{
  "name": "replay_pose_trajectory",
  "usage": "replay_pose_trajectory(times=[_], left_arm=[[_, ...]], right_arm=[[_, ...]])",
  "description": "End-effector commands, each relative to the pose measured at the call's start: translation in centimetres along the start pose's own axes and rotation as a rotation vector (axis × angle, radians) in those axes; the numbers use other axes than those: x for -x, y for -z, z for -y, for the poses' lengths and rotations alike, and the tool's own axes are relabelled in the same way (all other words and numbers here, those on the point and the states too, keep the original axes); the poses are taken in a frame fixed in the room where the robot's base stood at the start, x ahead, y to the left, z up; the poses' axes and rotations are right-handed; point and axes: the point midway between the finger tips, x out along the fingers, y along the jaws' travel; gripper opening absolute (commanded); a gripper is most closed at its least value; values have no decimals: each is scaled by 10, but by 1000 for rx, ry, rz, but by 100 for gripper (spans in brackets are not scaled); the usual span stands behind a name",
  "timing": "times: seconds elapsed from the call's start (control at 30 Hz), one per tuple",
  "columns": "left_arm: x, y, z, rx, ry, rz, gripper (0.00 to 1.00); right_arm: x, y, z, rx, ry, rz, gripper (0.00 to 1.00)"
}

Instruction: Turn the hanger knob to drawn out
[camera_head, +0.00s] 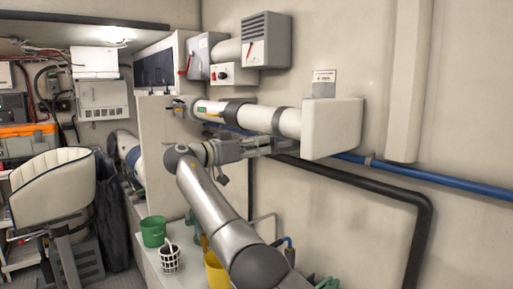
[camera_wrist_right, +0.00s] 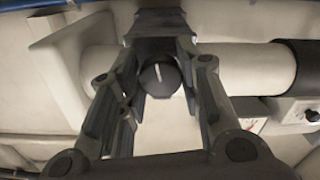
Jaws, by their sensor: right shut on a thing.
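The knob (camera_wrist_right: 158,77) is round and black with a white pointer line, and shows between my right gripper's fingers in the wrist view. Its line stands near upright in that picture, tilted slightly. My right gripper (camera_head: 286,145) is shut on the knob. In the head view it lies beneath the white banded cylinder (camera_head: 215,107), close to the white block (camera_head: 333,128) at the cylinder's right end. The knob cannot be made out in the head view. My left gripper is not in view.
A blue pipe (camera_head: 440,181) and a black pipe (camera_head: 345,178) run along the wall. Above are a louvred box (camera_head: 265,40) and a grey box with a red lever (camera_head: 204,55). A green bucket (camera_head: 153,231) and a white basket (camera_head: 169,259) stand below. A padded seat (camera_head: 52,187) is left.

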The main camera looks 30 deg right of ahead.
Motion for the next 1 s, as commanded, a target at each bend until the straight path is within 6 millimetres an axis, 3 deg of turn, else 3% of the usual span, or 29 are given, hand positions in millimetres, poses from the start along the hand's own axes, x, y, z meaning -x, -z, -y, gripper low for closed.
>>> replay_pose_trajectory(times=[0.4,0.9,0.93,1.0], left_arm=[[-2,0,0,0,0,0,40],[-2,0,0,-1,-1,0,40],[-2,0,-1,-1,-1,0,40],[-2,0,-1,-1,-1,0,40]], right_arm=[[0,-7,2,-158,-2,12,9],[0,-8,3,-174,-2,13,9],[0,-8,3,-173,-2,13,35],[0,-7,3,-173,-1,11,44]])
